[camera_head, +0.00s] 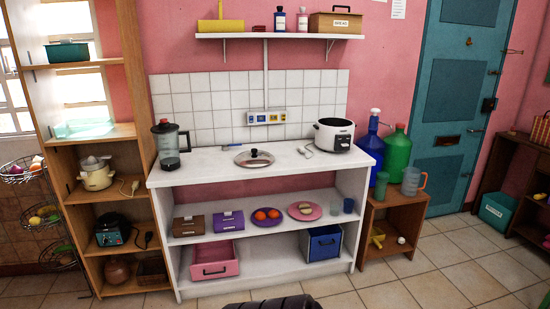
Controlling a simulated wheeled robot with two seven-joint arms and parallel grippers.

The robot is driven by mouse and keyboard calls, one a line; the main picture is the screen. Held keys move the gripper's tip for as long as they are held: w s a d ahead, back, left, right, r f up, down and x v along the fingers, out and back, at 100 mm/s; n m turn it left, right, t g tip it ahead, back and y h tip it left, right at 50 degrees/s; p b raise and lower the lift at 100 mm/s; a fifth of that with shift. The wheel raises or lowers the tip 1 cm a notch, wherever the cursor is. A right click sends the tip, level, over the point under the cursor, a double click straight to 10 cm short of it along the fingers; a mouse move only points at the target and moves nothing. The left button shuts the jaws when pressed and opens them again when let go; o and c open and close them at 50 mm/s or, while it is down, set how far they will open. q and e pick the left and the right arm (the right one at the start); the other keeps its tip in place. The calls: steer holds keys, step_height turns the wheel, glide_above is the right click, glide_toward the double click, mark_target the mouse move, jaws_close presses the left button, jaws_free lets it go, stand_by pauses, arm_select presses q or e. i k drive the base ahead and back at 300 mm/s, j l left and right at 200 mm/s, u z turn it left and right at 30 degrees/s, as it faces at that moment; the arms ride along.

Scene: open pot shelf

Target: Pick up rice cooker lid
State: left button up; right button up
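A round lid (254,158) with a glass-like centre, a pale rim and a dark reddish knob lies flat on the white counter (205,174), near its middle. A white rice cooker (334,138) stands on the counter to the right of the lid, apart from it. Its front has a dark label, and its top looks open, though the inside is too small to make out. Neither of my grippers shows in the head view.
A clear jug blender (170,147) stands at the counter's left end. A small utensil (305,151) lies between lid and cooker. Blue (371,139) and green (397,151) bottles stand to the right. The counter around the lid is mostly clear. A wall shelf (281,36) hangs above.

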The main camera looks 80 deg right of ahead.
mark_target(253, 158)
steer(key=z, duration=2.65)
steer(key=i+j+z, duration=0.4)
steer(key=i+j, duration=0.6)
steer(key=i, duration=0.15)
